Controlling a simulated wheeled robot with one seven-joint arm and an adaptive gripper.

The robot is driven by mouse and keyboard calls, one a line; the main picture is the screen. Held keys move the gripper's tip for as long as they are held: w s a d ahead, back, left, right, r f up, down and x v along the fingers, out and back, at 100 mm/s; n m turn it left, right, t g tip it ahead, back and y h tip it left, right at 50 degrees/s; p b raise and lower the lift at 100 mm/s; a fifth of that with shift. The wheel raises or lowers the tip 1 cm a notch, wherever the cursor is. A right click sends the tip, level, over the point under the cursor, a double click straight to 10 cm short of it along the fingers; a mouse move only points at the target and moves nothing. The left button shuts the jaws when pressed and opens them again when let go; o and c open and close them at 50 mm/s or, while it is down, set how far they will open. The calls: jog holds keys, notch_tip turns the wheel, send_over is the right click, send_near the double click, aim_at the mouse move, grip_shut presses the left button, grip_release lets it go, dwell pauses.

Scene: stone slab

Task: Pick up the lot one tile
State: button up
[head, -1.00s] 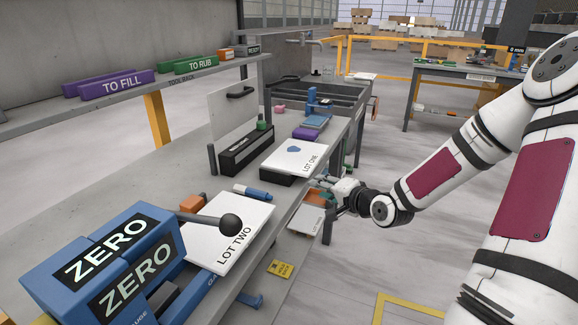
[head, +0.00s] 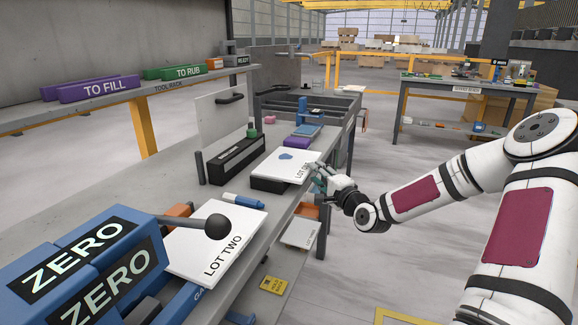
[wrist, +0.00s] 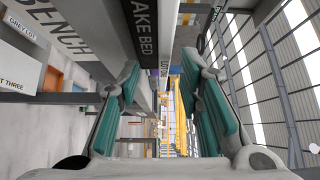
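The lot one tile (head: 285,168) is a flat white tile with a blue patch, lying on a dark block near the bench's right edge in the head view. My gripper (head: 318,179) is at the tile's right edge and hides part of its lettering. In the wrist view my gripper (wrist: 160,75) is open, its two teal-padded fingers wide apart. A narrow pale edge with small lettering, seemingly the tile's, shows in the gap, with clear space to the pads. I cannot tell how far the fingertips reach over the tile.
The lot two tile (head: 215,240) lies nearer on the bench, with a blue and white marker (head: 242,201) beside it. A black block (head: 235,158) stands left of lot one, a purple block (head: 297,142) behind. Blue ZERO blocks (head: 50,245) fill the front left.

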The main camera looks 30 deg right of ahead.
aim_at(308, 169)
jog(key=w, duration=0.2)
jog(key=w+b, duration=0.1)
jog(key=w, duration=0.1)
jog(key=shift+w+a+r, duration=0.1)
jog(key=shift+a+r, duration=0.05)
jog(key=shift+a, duration=0.15)
jog(key=shift+w, duration=0.6)
jog(key=shift+r, duration=0.1)
grip_shut()
